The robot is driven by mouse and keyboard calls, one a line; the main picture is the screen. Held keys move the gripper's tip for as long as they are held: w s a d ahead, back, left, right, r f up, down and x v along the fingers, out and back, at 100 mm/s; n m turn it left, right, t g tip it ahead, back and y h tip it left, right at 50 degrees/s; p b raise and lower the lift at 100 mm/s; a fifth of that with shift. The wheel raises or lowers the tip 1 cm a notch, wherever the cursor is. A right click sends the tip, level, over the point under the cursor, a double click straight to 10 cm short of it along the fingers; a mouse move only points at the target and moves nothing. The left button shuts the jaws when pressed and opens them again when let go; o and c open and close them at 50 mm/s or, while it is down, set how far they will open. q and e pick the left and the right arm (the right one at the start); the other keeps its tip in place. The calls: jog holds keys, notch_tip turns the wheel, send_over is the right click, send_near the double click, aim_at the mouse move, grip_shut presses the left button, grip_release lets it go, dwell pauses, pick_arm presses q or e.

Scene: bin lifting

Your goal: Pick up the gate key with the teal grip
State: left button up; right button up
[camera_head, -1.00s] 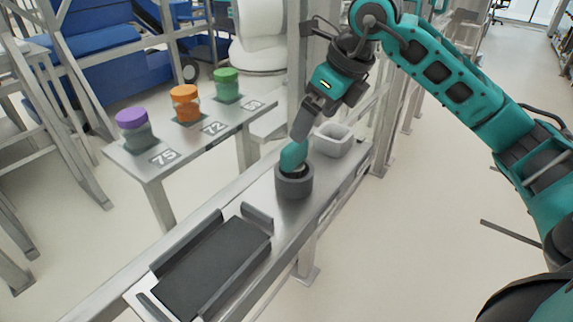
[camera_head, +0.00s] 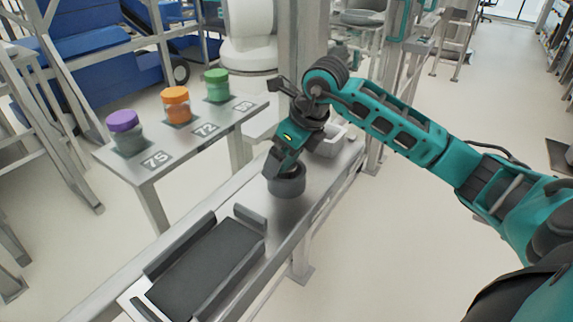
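A dark grey round holder (camera_head: 288,187) stands on the metal bench. The teal grip of the gate key, which stood up out of this holder a second ago, is now hidden behind my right gripper. My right gripper (camera_head: 276,170) points down and sits right over the holder, around or against where the teal grip was. Its fingers are mostly covered by its own wrist, so I cannot tell whether they are open or shut on the grip. My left gripper is not in view.
A black-floored tray with raised metal sides (camera_head: 238,268) lies on the bench in front. A light grey bin (camera_head: 329,146) stands behind my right wrist. Jars with purple (camera_head: 122,121), orange (camera_head: 176,96) and green (camera_head: 216,76) lids stand on a side shelf (camera_head: 180,150).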

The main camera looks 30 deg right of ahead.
jog(key=shift+r, duration=0.1)
jog(key=c, duration=1)
